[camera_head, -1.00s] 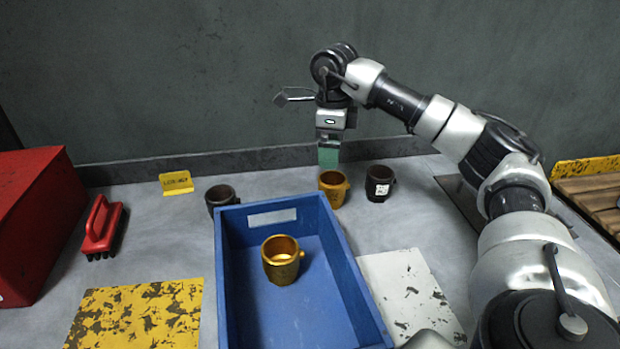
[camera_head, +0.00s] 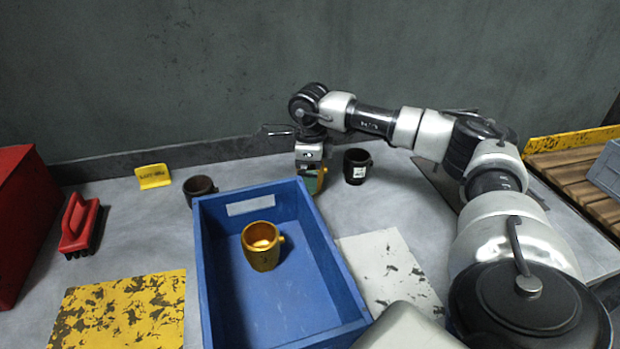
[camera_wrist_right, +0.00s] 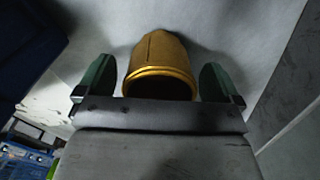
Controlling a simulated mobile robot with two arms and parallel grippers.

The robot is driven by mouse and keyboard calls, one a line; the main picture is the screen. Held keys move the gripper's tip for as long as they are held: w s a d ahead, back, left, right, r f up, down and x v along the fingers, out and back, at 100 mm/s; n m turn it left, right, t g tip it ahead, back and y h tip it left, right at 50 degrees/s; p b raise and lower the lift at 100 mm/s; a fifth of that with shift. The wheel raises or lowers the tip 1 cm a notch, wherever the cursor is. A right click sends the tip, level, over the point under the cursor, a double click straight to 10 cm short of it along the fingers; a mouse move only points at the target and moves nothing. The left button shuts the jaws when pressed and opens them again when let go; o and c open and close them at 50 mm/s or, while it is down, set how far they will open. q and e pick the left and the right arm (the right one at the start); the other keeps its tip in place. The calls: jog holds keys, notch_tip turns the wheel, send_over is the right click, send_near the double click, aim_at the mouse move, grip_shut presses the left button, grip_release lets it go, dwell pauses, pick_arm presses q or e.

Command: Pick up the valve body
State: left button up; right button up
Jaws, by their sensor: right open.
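A gold, cup-shaped valve body (camera_head: 322,178) stands on the grey table behind the blue bin, mostly hidden by my right gripper (camera_head: 311,180). In the right wrist view, my right gripper (camera_wrist_right: 157,78) is open, with one green finger on each side of the gold valve body (camera_wrist_right: 160,55). Gaps show between the body and both fingers. A second gold valve body (camera_head: 262,248) stands upright inside the blue bin (camera_head: 348,285). My left gripper is not in view.
Dark cup-shaped parts stand behind the bin, one at left (camera_head: 200,188) and one right of my gripper (camera_head: 356,166). A wooden pallet (camera_head: 580,180) is at right.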

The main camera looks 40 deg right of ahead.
jog(key=shift+c, duration=0.4)
jog(key=c, duration=1.2)
jog(key=shift+r, duration=0.1)
